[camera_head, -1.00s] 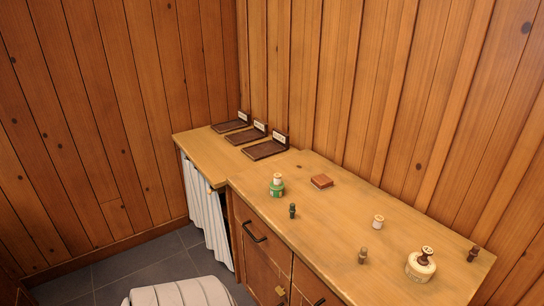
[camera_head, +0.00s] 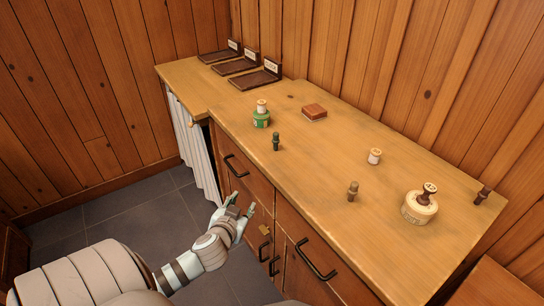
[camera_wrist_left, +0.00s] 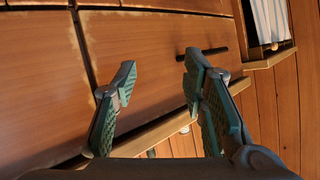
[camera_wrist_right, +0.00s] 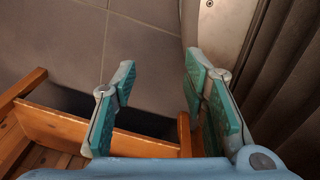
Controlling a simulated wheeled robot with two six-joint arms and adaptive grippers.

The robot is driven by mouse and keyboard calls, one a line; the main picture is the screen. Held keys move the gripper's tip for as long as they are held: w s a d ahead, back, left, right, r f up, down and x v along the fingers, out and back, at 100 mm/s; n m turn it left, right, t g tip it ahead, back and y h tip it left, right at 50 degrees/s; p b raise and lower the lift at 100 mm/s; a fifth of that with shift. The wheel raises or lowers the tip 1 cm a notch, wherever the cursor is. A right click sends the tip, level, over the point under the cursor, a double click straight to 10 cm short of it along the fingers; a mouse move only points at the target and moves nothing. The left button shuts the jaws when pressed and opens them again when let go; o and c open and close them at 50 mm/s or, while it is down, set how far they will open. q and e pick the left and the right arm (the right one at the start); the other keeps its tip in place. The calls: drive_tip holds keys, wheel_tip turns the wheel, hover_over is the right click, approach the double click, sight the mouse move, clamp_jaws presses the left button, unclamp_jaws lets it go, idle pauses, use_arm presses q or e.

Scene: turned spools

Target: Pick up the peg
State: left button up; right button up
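Several small turned pieces stand upright on the wooden counter (camera_head: 300,165). A dark green peg-like one (camera_head: 276,142) is near the front edge, a brown one (camera_head: 352,191) is further right, and a dark brown one (camera_head: 482,196) is at the far right. I cannot tell which is the peg. My left gripper (camera_head: 242,204) is open and empty, low in front of the drawers; its parted fingers (camera_wrist_left: 160,90) show in the left wrist view. My right gripper (camera_wrist_right: 160,90) is open and empty above the floor, outside the head view.
A green tin (camera_head: 261,120) carries a pale spool. A cream tin (camera_head: 419,208) carries a dark spool. A small cream spool (camera_head: 375,156) and a reddish-brown block (camera_head: 314,112) stand between. Dark trays (camera_head: 257,80) with cards are at the back left.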

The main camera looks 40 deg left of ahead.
sight(275, 139)
use_arm(q)
drive_tip(key=w+d+r+n+t+b, duration=0.1)
drive_tip(key=w+d+r+t, duration=0.15)
drive_tip(key=r, duration=0.55)
drive_tip(key=w+d+r+t+b, duration=0.1)
drive_tip(key=r+t, duration=0.2)
drive_tip(key=r, duration=0.5)
drive_tip(key=x, duration=0.4)
drive_tip(key=f+b+x, duration=0.1)
drive_tip(key=x, duration=0.4)
drive_tip(key=b+x, duration=0.1)
drive_tip(key=x, duration=0.3)
drive_tip(key=shift+w+d+f, duration=0.2)
drive_tip(key=shift+w+f, duration=0.05)
drive_tip(key=shift+f, duration=0.1)
drive_tip(key=shift+s, duration=0.1)
drive_tip(key=shift+c, duration=0.3)
use_arm(e)
drive_tip(key=f, duration=0.1)
drive_tip(key=w+d+f, duration=0.1)
drive_tip(key=f, duration=0.3)
drive_tip(key=shift+w+d+f, duration=0.2)
drive_tip(key=shift+d, duration=0.15)
use_arm(q)
drive_tip(key=c, duration=0.7)
